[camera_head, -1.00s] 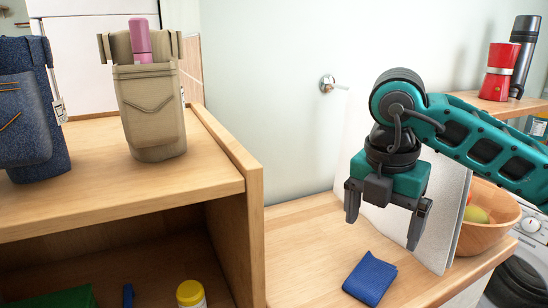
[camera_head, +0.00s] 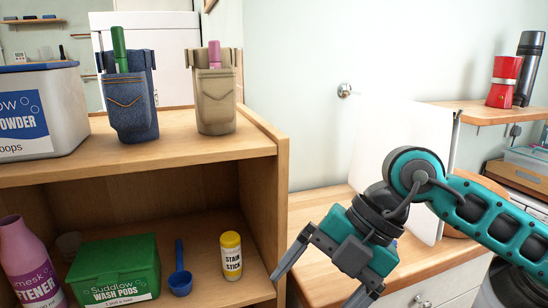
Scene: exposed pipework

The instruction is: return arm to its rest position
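My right arm comes in from the right edge in the head view. Its gripper (camera_head: 322,283) is open, with its two fingers spread apart and nothing between them. It is tilted down to the left, in front of the wooden counter (camera_head: 313,212) and to the right of the shelf unit (camera_head: 268,190). My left gripper is not in view.
On the shelf top stand a denim pouch (camera_head: 130,95), a beige pouch (camera_head: 215,100) and a white powder tub (camera_head: 45,110). Below are a green pods box (camera_head: 115,265), blue scoop (camera_head: 179,280) and stain stick (camera_head: 231,258). A red moka pot (camera_head: 503,82) stands right.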

